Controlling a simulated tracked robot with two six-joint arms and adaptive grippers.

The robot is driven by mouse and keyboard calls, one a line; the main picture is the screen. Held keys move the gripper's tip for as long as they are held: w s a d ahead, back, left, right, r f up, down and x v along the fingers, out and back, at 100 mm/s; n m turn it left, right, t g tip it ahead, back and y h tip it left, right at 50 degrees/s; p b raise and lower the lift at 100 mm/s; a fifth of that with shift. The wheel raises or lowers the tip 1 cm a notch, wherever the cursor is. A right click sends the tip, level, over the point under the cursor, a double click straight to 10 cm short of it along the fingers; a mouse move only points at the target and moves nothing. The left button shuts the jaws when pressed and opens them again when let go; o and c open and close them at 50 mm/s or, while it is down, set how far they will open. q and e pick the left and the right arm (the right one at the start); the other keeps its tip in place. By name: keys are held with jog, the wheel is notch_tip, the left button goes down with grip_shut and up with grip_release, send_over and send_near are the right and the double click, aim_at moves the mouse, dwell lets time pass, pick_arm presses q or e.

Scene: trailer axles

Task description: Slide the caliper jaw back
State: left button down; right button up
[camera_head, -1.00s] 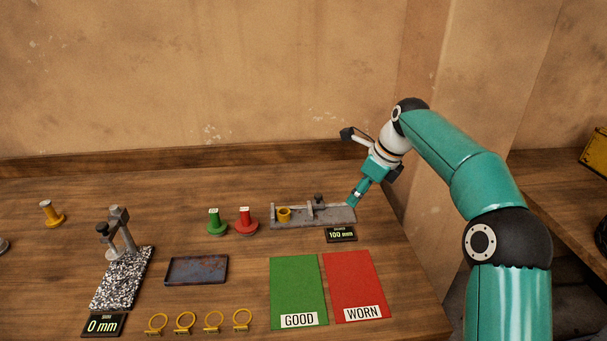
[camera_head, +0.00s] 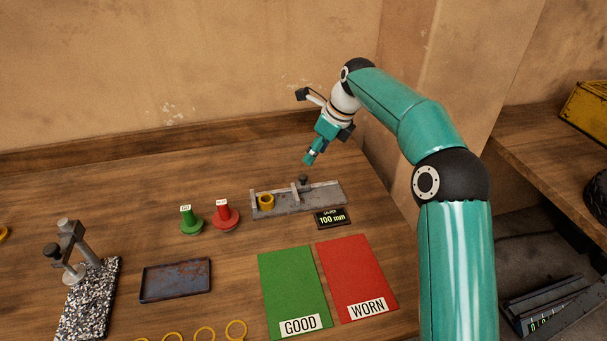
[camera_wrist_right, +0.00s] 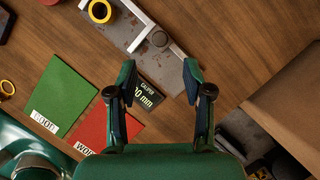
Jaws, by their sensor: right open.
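The grey caliper (camera_head: 325,196) lies on the table with a yellow ring (camera_head: 266,202) near its left end. Its sliding jaw (camera_head: 295,193) stands right of the ring, with a dark round knob (camera_head: 303,180) beside it. The display (camera_head: 332,218) reads 100 mm. My right gripper (camera_head: 310,159) is open and empty, above and behind the knob in the head view. In the right wrist view, the open fingers (camera_wrist_right: 158,75) are apart, with the knob (camera_wrist_right: 159,38) and the jaw (camera_wrist_right: 143,38) beyond them. My left gripper is not in view.
Green (camera_head: 192,221) and red (camera_head: 225,217) stands are left of the caliper. The GOOD (camera_head: 290,285) and WORN (camera_head: 355,270) mats lie in front. A dark tray (camera_head: 176,279), a speckled gauge base (camera_head: 88,300) and several yellow rings (camera_head: 204,335) are further left and front.

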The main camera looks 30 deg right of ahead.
aim_at(303, 176)
jog(key=x, duration=0.9)
jog(key=shift+f, duration=0.35)
grip_shut()
jog(key=shift+p, duration=0.3)
